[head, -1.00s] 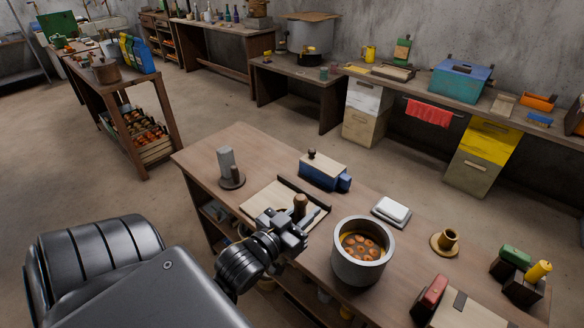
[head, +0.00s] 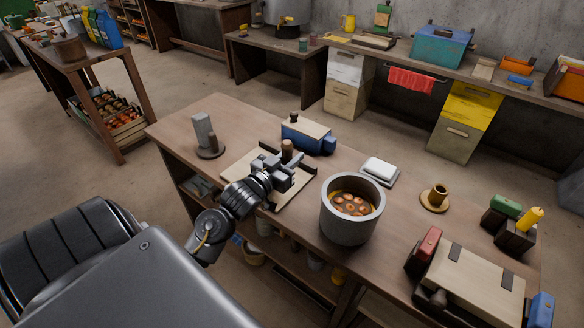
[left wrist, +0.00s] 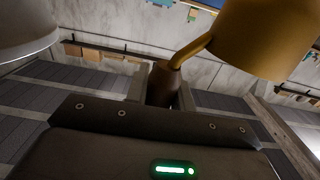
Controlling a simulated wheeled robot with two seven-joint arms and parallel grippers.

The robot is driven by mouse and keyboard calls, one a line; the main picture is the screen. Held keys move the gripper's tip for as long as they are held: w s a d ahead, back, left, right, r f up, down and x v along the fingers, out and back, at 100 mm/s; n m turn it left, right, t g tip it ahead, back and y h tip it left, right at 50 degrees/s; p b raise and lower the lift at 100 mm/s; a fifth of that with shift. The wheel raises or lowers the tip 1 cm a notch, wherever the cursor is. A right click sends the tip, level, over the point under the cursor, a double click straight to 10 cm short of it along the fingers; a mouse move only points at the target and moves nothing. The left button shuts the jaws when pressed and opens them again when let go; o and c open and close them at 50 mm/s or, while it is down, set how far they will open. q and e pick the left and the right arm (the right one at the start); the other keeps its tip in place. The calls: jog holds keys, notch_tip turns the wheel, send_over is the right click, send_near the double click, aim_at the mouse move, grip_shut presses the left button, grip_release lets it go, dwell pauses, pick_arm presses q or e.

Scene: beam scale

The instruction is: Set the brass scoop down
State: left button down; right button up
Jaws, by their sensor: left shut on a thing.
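My left gripper (head: 286,166) is over the pale board (head: 237,166) on the workbench, left of the grey pot. My right gripper is not in view.
The grey pot (head: 350,221) holds orange pieces in liquid, close to the gripper's right. A blue box (head: 308,137) stands behind the board, a round stand with a grey block (head: 203,130) to its left.

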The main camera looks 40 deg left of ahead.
pick_arm(q)
jog(key=shift+w+a+f, duration=0.2)
jog(key=shift+w+f, duration=0.05)
jog(key=shift+f, duration=0.2)
notch_tip(320, 180, down, 3)
jog(key=shift+f, duration=0.1)
jog(key=c, duration=1.2)
grip_release()
jog(key=shift+f, duration=0.1)
